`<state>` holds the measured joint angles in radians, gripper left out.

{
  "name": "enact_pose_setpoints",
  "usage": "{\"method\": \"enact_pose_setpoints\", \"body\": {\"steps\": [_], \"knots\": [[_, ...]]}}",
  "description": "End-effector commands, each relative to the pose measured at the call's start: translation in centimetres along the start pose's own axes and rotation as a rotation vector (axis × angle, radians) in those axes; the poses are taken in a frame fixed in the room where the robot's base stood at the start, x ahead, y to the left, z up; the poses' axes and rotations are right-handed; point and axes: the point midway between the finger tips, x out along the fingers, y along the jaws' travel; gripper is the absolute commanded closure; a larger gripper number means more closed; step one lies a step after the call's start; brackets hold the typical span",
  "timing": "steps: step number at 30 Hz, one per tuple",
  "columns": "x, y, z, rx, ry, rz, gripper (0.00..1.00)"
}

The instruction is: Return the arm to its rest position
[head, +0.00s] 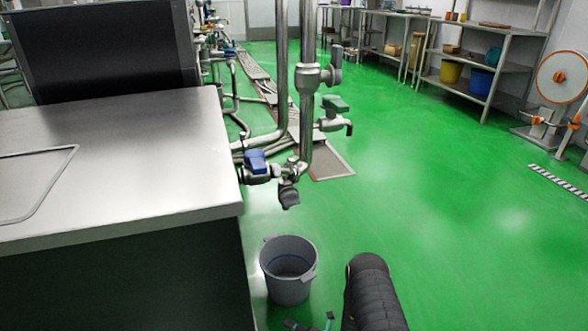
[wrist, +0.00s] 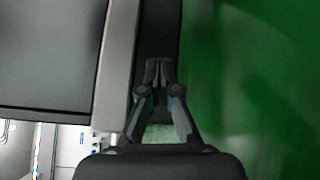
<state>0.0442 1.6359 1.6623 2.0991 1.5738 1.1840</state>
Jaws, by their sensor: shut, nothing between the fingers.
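My gripper (wrist: 160,68) shows in the wrist view with its two dark fingers brought together at the tips, shut and empty. It is beside the steel counter's edge (wrist: 115,70), with the green floor to the right. I cannot tell whether the fingers touch anything there. In the head view my dark arm link (head: 370,295) rises from the bottom edge, right of the bucket. A small dark part with teal bits at the bottom edge looks like part of my gripper, mostly cut off.
The steel counter (head: 120,165) fills the left. A grey bucket (head: 288,268) stands on the floor beside it. Shelves (head: 480,60) and an orange-rimmed reel (head: 562,76) are far right. The green floor between is open.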

Motion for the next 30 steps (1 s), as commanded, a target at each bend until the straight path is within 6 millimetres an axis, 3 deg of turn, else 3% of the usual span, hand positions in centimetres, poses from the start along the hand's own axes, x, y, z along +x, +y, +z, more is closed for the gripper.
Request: {"method": "enact_pose_setpoints", "body": {"steps": [4,8,12,20,30], "knots": [[-1.3,0.3,-5.6,-0.126,0.197,-0.004,1.00],[-2.2,2.4,-8.2,-0.265,0.359,0.039,1.00],[-3.4,6.0,-9.5,-0.451,0.531,0.119,1.00],[-6.6,13.8,-9.3,-0.839,0.817,0.314,1.00],[-12.0,22.9,-6.9,-1.319,1.117,0.561,1.00]]}}
